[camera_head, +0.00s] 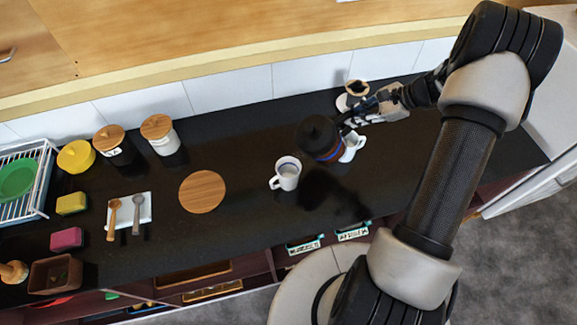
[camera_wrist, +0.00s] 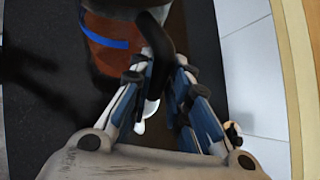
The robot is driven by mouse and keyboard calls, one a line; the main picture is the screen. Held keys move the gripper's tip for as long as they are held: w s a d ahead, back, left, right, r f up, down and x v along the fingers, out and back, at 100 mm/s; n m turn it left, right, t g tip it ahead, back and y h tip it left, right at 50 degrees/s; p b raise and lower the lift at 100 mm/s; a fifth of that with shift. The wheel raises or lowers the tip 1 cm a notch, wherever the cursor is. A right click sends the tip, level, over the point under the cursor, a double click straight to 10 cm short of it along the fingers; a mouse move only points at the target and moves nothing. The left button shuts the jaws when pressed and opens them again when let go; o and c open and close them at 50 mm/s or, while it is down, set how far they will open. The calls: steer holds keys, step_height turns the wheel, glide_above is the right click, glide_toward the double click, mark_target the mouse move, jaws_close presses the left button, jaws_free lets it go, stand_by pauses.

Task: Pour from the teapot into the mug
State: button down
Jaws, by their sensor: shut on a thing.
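The teapot (camera_head: 320,138) has a dark lid and a brown body with a blue band. It is right of the middle of the counter, and a dark shadow lies on the counter in front of it. My gripper (camera_head: 347,124) is shut on its black handle, seen in the wrist view (camera_wrist: 158,38) between my fingers (camera_wrist: 158,75). The teapot's body (camera_wrist: 105,45) is cut off at the top there. A white mug (camera_head: 287,174) stands upright on the counter, left of and nearer than the teapot. A second white mug (camera_head: 355,146) is partly hidden behind the teapot.
A round wooden board (camera_head: 202,191) lies left of the mug. Canisters (camera_head: 162,138), a spoon rest (camera_head: 130,208), sponges (camera_head: 71,203) and a dish rack (camera_head: 38,170) fill the left side. A white item with a wooden top (camera_head: 357,88) stands by the tiled wall.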

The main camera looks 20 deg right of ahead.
steer(key=shift+a+r, duration=0.15)
steer(key=shift+s+a+r, duration=0.1)
steer(key=shift+a+r, duration=0.05)
steer(key=shift+a, duration=0.1)
steer(key=shift+h, duration=0.3)
steer(key=shift+a+r, duration=0.1)
steer(key=shift+a, duration=0.05)
stand_by(0.3)
steer(key=shift+a+r, duration=0.1)
steer(key=shift+a, duration=0.05)
